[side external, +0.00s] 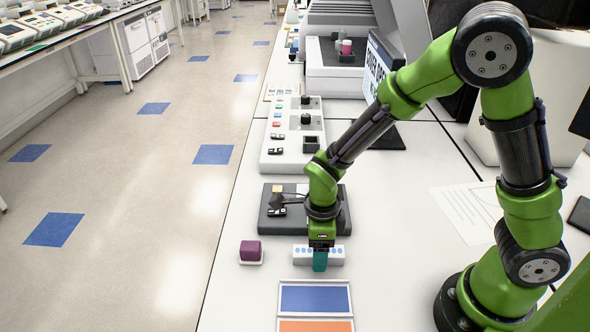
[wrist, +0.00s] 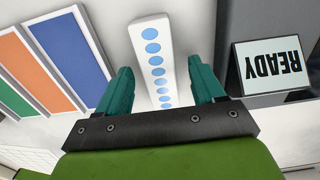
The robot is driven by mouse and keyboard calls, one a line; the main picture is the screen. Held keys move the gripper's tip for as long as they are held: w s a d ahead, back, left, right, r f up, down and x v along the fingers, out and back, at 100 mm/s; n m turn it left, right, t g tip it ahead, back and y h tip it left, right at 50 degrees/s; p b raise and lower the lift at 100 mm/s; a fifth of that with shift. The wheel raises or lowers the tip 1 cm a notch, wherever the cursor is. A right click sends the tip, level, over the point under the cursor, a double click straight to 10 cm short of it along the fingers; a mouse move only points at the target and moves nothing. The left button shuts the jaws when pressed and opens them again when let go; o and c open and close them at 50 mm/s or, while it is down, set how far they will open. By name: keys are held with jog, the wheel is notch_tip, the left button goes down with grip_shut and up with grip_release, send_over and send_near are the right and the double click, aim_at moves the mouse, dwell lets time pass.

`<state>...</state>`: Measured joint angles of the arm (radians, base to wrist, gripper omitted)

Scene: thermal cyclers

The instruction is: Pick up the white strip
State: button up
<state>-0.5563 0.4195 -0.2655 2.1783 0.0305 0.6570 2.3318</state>
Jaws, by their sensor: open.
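The white strip (side external: 333,255) lies on the white bench in the side view, a narrow bar with a row of blue round spots on top. In the wrist view the strip (wrist: 152,55) runs away from between my fingers, its near end between them. My gripper (side external: 320,262) has teal fingers and is at the strip, covering part of it in the side view. In the wrist view my gripper (wrist: 160,85) is open, one finger on each side of the strip with gaps. Whether the fingertips touch the bench is hidden.
A tray with a blue panel (side external: 315,298) and an orange panel (side external: 315,325) lies in front. A purple block (side external: 250,250) on a white base is at the left. A dark device (side external: 275,222) stands behind the strip; its READY screen (wrist: 272,65) shows in the wrist view.

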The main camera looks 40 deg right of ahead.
jog(key=shift+f, duration=0.4)
jog(key=shift+c, duration=0.5)
